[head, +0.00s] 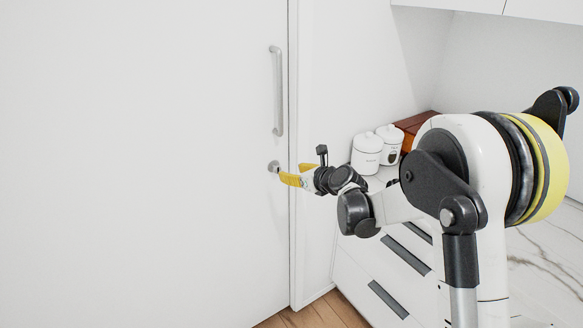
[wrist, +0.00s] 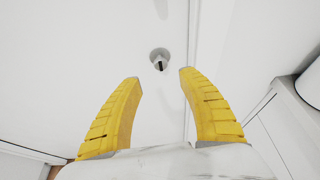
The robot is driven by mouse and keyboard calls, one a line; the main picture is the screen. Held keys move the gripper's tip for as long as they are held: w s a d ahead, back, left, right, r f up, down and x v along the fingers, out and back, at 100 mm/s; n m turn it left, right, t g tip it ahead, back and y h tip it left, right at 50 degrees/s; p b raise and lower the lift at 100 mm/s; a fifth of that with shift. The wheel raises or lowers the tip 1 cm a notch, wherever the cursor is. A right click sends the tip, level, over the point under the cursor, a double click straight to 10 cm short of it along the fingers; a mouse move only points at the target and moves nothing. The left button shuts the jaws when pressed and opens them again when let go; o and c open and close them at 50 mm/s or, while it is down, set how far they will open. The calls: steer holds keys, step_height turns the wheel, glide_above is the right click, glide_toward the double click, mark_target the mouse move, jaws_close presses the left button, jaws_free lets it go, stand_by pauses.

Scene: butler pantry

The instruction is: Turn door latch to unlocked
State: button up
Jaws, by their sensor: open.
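The door latch (head: 273,167) is a small round grey metal knob on the white door (head: 150,160), below the door's long vertical handle (head: 278,92). In the wrist view the latch (wrist: 159,60) is a round plate with a dark turn piece in the middle, just beyond and between my fingertips. My gripper (head: 281,179) has yellow fingers and reaches from the right to close beside the latch. In the wrist view the gripper (wrist: 160,76) is open, with nothing between its fingers. I cannot tell from these views whether the fingertips touch the latch plate.
The door's right edge and frame (head: 295,230) stand close to my gripper. To the right are white drawers (head: 375,275) with dark handles and a counter with white canisters (head: 367,152) and a reddish-brown box (head: 413,127). The door surface left of the latch is clear.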

mark_target(278, 169)
steer(key=b+x, duration=0.3)
steer(key=x, duration=0.8)
steer(key=shift+a+f, duration=0.1)
jaws_close()
